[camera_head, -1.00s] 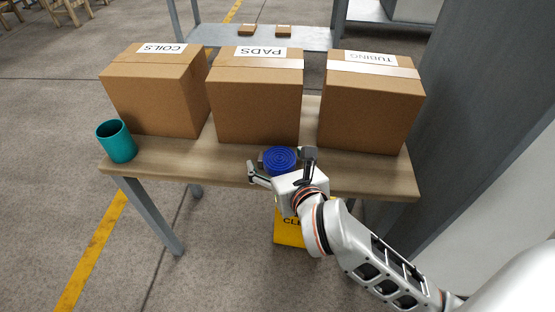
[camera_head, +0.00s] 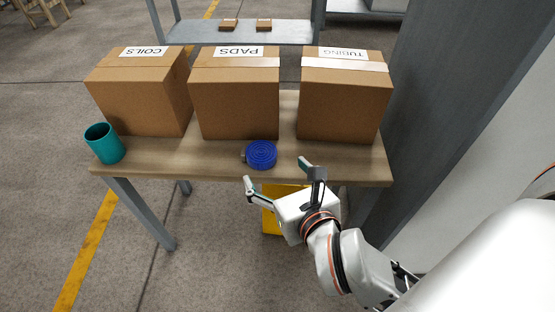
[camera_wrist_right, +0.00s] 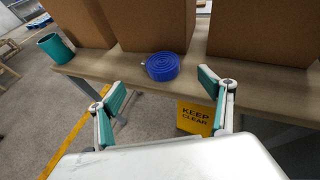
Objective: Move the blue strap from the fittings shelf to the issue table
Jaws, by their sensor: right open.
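The blue strap (camera_head: 261,154) is a flat coil lying on the front part of a wooden-topped table (camera_head: 215,160), in front of the box labelled PADS. It also shows in the right wrist view (camera_wrist_right: 163,66), ahead of the fingers and apart from them. My right gripper (camera_head: 277,174) is open and empty, just in front of the table edge, to the lower right of the strap. In the right wrist view its two teal-padded fingers (camera_wrist_right: 162,96) are spread wide. My left gripper is in neither view.
Cartons marked COILS (camera_head: 142,98), PADS (camera_head: 236,105) and TUBING (camera_head: 343,105) stand behind the strap. A teal cup (camera_head: 105,143) stands at the table's left end. A yellow KEEP CLEAR sign (camera_wrist_right: 194,118) is below the front edge. A grey panel (camera_head: 440,100) rises at right.

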